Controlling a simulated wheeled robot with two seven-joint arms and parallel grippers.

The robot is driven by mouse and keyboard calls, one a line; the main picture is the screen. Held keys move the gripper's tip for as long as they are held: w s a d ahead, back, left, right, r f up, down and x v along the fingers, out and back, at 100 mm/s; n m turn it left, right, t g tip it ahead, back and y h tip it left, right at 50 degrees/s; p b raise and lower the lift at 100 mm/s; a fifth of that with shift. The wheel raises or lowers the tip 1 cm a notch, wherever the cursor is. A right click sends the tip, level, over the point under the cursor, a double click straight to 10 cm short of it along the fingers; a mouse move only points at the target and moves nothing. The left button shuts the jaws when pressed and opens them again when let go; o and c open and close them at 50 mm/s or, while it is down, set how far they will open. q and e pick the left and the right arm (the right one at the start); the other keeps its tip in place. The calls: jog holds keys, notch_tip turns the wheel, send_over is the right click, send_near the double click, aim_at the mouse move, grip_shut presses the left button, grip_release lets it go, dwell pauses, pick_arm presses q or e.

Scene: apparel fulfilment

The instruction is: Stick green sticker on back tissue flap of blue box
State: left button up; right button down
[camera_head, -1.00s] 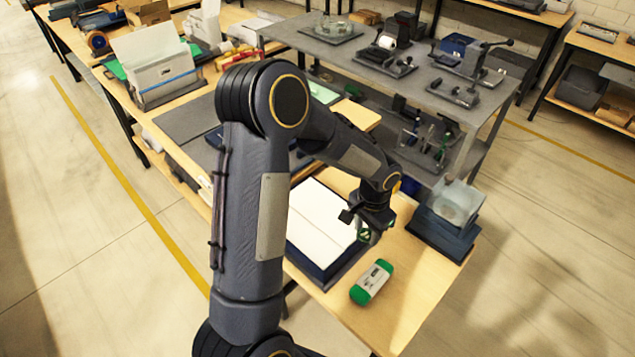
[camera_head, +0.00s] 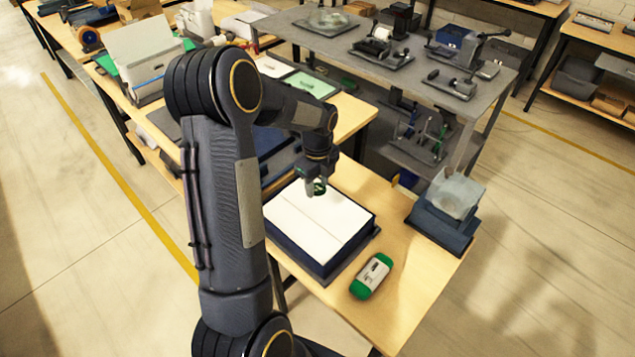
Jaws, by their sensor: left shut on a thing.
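The blue box (camera_head: 327,261) stands open on the wooden table, with white tissue flaps (camera_head: 322,222) covering its top and a seam between the front and back flaps. My left gripper (camera_head: 317,190) is over the back part of the tissue, shut on a small green sticker (camera_head: 320,187). The sticker is close to the tissue; I cannot tell whether it touches. My right gripper is not in view.
Dark blue trays with a clear container (camera_head: 456,193) stand at the right table edge. A grey metal bench (camera_head: 345,55) with tools stands behind.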

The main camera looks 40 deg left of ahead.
aim_at(317, 210)
pick_arm(q)
jog(key=shift+f+b, duration=2.75)
jog(key=shift+f, duration=1.05)
jog(key=shift+f+b, duration=0.4)
jog(key=shift+f, duration=0.1)
jog(key=shift+r, duration=0.15)
jog(key=o, duration=1.2)
jog(key=shift+r, duration=0.1)
jog(key=shift+r+p, duration=3.45)
jog(key=shift+r, duration=0.95)
